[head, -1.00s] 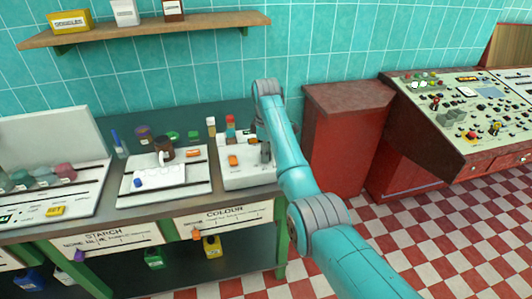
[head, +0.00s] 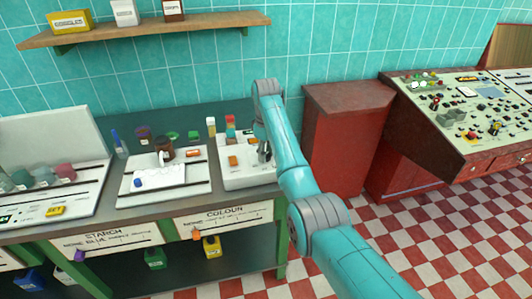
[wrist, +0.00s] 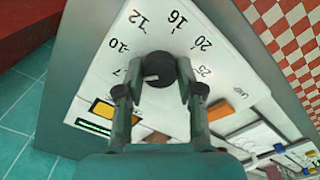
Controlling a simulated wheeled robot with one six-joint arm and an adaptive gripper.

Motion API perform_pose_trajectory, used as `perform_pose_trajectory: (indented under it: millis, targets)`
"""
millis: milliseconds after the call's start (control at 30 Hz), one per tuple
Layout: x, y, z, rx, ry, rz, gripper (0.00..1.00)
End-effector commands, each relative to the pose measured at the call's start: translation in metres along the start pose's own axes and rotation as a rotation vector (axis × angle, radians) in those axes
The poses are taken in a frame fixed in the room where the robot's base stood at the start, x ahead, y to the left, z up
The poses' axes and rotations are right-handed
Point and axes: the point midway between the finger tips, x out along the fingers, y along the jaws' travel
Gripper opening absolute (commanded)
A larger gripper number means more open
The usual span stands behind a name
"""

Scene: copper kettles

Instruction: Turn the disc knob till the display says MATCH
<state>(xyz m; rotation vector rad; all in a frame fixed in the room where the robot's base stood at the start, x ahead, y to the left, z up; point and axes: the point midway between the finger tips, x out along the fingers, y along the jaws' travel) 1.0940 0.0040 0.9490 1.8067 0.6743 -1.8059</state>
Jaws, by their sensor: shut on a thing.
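The disc knob (wrist: 160,70) is dark and round, with a short white mark on the left of its face. Printed numbers, among them 7, 10, 12, 16, 20 and 25, fan around it on a white panel (wrist: 150,110). My gripper (wrist: 160,80) is shut on the knob, one finger on each side. In the head view my gripper (head: 265,152) is over the right white unit (head: 240,180), and the knob is hidden there. A dark strip with a green line (wrist: 93,127), perhaps the display, lies lower left in the wrist view; I cannot read it.
A yellow-orange block (wrist: 102,109) and an orange piece by the word LAMP (wrist: 221,110) lie near the fingers. Small bottles (head: 211,126) stand behind the unit.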

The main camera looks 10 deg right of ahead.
Motion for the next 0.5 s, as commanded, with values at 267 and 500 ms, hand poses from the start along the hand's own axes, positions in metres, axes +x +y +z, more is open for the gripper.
perform_pose_trajectory:
  millis: [267,500]
  targets:
    - [0.0009,0.0001,0.0004,0.0,-0.001,-0.001,0.49]
    - [0.0004,0.0,0.0002,-0.001,-0.001,0.0,0.62]
